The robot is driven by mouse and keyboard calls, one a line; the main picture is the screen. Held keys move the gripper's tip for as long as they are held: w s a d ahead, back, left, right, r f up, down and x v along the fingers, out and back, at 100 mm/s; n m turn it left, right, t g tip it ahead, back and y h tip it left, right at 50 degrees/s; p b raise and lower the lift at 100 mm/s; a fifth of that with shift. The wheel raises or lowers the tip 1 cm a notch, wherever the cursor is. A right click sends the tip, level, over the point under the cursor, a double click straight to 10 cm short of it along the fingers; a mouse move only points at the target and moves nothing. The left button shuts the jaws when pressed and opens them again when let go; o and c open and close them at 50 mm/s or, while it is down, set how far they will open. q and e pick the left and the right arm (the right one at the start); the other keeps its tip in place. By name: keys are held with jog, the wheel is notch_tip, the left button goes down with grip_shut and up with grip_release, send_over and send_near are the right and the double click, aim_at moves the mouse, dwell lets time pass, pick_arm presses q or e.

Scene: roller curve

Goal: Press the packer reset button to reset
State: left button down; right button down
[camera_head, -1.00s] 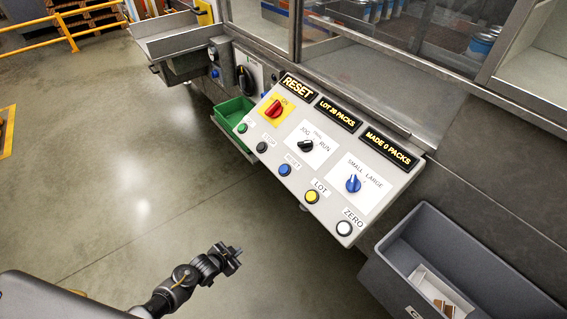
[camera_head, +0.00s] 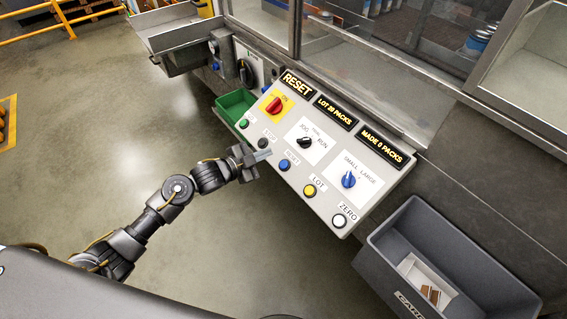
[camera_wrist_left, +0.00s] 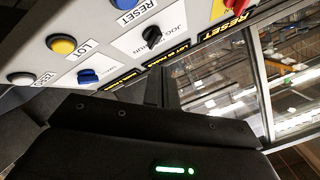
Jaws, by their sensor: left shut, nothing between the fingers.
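The control panel (camera_head: 325,188) slopes below the machine window. The blue RESET button (camera_head: 285,165) sits in its lower row, between the black STOP button (camera_head: 263,143) and the yellow LOT button (camera_head: 309,190). My left gripper (camera_head: 264,155) is shut and empty at the panel's front edge, just left of the blue button; I cannot tell whether it touches the panel. In the left wrist view the shut fingers (camera_wrist_left: 162,88) point at the panel, and the blue button (camera_wrist_left: 123,4) is cut by the top edge. The display reads RESET (camera_head: 297,83). My right gripper is not in view.
Above the buttons are a red knob (camera_head: 274,105), a black selector (camera_head: 304,142) and a blue selector (camera_head: 348,179). A white ZERO button (camera_head: 339,221) ends the row. A green bin (camera_head: 236,103) is left of the panel, a grey bin (camera_head: 455,272) right. Open floor lies in front.

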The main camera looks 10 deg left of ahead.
aim_at(284, 165)
pick_arm(q)
jog(key=shift+f, duration=0.1)
jog(key=w+d+f+b, duration=0.1)
jog(key=f+b, duration=0.1)
jog(key=w+d+f+b, duration=0.1)
jog(key=f+b, duration=0.2)
jog(key=w+f+b, duration=0.1)
jog(key=f+b, duration=0.1)
jog(key=b, duration=0.1)
jog(key=shift+w+d+f, duration=0.2)
jog(key=shift+d+f, duration=0.05)
jog(key=shift+d, duration=0.15)
dwell(0.6)
dwell(1.1)
jog(key=shift+f, duration=0.1)
jog(key=shift+w+d+f+b, duration=0.15)
jog(key=shift+f+b, duration=0.1)
jog(key=shift+b, duration=0.1)
